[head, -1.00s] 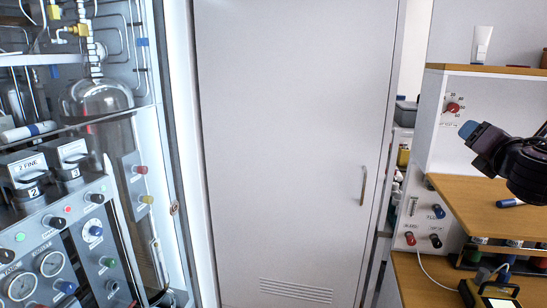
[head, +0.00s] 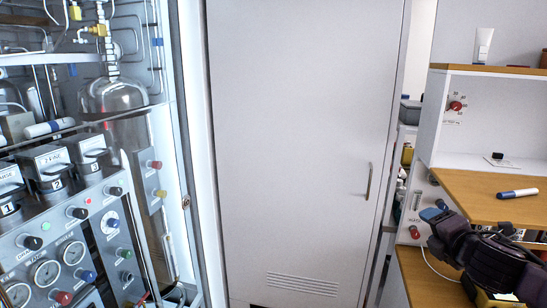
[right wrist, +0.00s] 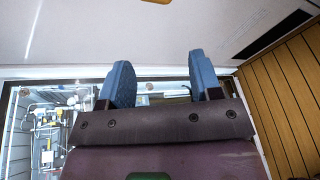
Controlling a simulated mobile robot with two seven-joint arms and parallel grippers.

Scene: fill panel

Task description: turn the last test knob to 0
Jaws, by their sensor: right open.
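A red knob (head: 456,106) with a printed scale around it sits on the white panel at the right of the head view. The label under it is too small to read surely, and I cannot tell which mark the knob points at. My right gripper (head: 435,211) is below the knob and a little to its left, beside the front edge of the wooden shelf, clear of the knob. In the right wrist view its blue fingers (right wrist: 162,82) stand apart with nothing between them. The knob does not show in that view. My left gripper is not in view.
A wooden shelf (head: 470,190) juts out below the knob, with a blue-capped marker (head: 517,193) on it. Red knob-like part (head: 415,232) is beside my right gripper. A white door (head: 295,150) fills the middle. A glass-fronted apparatus with several knobs (head: 75,212) stands left.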

